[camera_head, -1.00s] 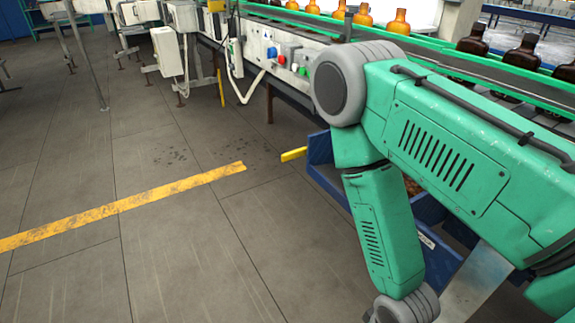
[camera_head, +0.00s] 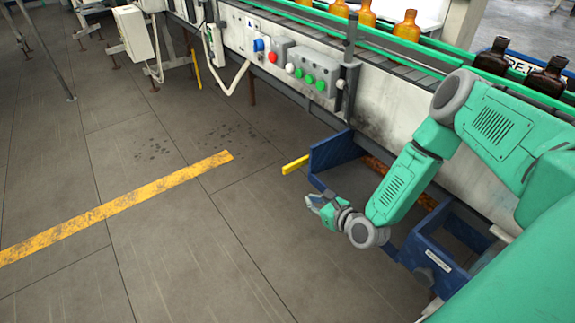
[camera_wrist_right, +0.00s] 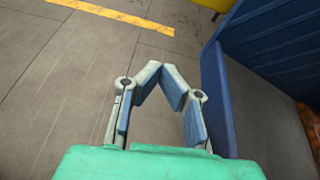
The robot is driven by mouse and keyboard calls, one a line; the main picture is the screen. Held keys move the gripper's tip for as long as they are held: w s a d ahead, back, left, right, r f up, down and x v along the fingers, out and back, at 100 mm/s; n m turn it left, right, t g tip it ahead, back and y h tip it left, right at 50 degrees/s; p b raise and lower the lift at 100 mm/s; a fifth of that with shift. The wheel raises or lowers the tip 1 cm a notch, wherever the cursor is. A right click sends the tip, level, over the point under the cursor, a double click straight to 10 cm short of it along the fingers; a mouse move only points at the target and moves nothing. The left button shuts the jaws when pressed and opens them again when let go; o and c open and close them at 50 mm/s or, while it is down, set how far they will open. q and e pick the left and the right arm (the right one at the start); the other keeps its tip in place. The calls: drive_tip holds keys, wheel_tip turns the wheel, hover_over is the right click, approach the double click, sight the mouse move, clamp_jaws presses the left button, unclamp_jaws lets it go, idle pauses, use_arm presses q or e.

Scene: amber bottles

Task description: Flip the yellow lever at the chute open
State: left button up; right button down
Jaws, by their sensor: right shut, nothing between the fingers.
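The yellow lever (camera_head: 295,164) is a short bar sticking out to the left from the blue chute (camera_head: 335,150), below the conveyor. A yellow piece (camera_wrist_right: 215,4), seemingly the lever, is cut off at the top edge of the wrist view. My right gripper (camera_head: 312,203) is below the lever in the head view, apart from it, left of the chute. In the wrist view, my right gripper (camera_wrist_right: 163,74) is shut and empty, with its fingertips together and a blue chute wall (camera_wrist_right: 217,95) close on its right. My left gripper is out of view.
The conveyor with amber bottles (camera_head: 407,25) and dark bottles (camera_head: 492,57) runs above the chute. A control panel with a red button (camera_head: 273,57) and green buttons is on its side. The floor left of the chute is open, with a worn yellow stripe (camera_head: 120,205).

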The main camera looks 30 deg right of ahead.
drive_tip(key=shift+w+d+r+m, duration=0.3)
drive_tip(key=shift+d+r+m, duration=0.05)
drive_tip(key=shift+d+m, duration=0.2)
drive_tip(key=shift+w, duration=0.1)
drive_tip(key=w, duration=0.9)
drive_tip(key=shift+a+r+p, duration=0.3)
drive_tip(key=shift+a+p, duration=0.05)
drive_tip(key=shift+p, duration=0.1)
drive_tip(key=shift+r, duration=0.15)
